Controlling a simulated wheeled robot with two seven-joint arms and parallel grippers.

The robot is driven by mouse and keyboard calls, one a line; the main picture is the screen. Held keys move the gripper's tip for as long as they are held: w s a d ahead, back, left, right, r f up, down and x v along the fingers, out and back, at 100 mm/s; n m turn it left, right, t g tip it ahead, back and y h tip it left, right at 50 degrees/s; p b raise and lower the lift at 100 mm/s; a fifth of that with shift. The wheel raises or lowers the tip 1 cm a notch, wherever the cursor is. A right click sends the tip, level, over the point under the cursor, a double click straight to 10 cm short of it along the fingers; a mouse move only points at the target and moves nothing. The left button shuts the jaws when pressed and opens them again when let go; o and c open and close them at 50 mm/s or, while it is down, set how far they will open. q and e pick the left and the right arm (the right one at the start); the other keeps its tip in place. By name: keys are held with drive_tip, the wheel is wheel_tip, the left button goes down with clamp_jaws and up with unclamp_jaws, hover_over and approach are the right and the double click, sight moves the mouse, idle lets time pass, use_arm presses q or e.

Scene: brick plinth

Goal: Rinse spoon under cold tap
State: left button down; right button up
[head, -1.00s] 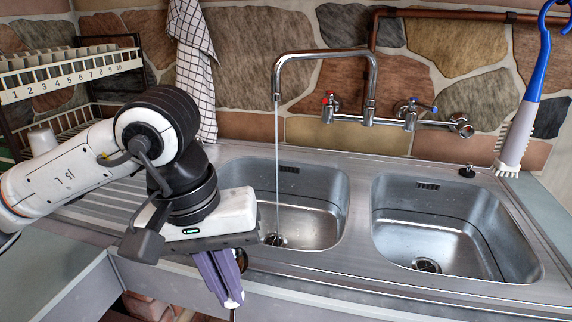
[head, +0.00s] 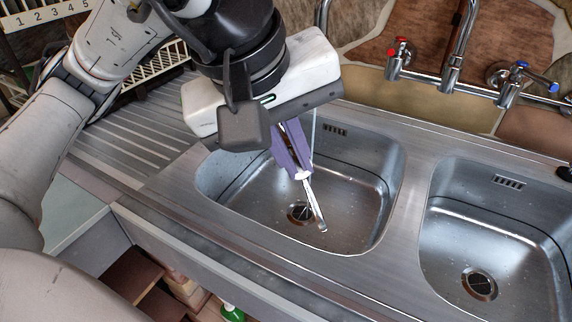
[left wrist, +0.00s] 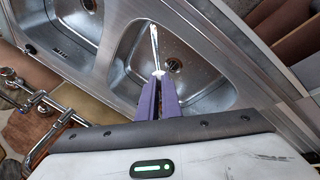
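My left gripper (head: 300,172), with purple fingers, is shut on a metal spoon (head: 316,207) above the left basin (head: 352,205). The spoon points down and slants to the right, toward the basin floor. It also shows in the left wrist view (left wrist: 154,46), beyond the fingertips (left wrist: 158,76). A thin water stream (head: 313,130) falls close beside the fingers; I cannot tell whether it touches the spoon. The blue-marked cold tap (head: 537,80) and red-marked hot tap (head: 400,56) are on the wall at right. My right gripper is not in view.
A second basin (head: 500,230) lies to the right, empty. The ribbed drainboard (head: 130,150) is at left, with a numbered rack (head: 50,20) behind it. The mixer's spout pipe (head: 322,14) rises behind my gripper. The metal counter edge (head: 215,262) runs along the front.

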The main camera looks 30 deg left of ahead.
use_arm(q)
drive_tip(key=w+f+b, duration=0.1)
drive_tip(key=w+f, duration=0.1)
drive_tip(key=w, duration=0.8)
drive_tip(key=shift+a, duration=0.3)
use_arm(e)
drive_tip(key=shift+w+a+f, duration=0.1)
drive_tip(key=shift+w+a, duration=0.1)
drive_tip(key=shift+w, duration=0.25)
use_arm(q)
drive_tip(key=shift+d, duration=0.1)
drive_tip(key=shift+w+d, duration=0.1)
drive_tip(key=shift+d, duration=0.4)
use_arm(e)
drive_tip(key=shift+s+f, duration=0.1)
use_arm(q)
drive_tip(key=s+b, duration=0.1)
drive_tip(key=s, duration=0.7)
drive_tip(key=shift+d+b, duration=0.2)
drive_tip(key=shift+b, duration=0.2)
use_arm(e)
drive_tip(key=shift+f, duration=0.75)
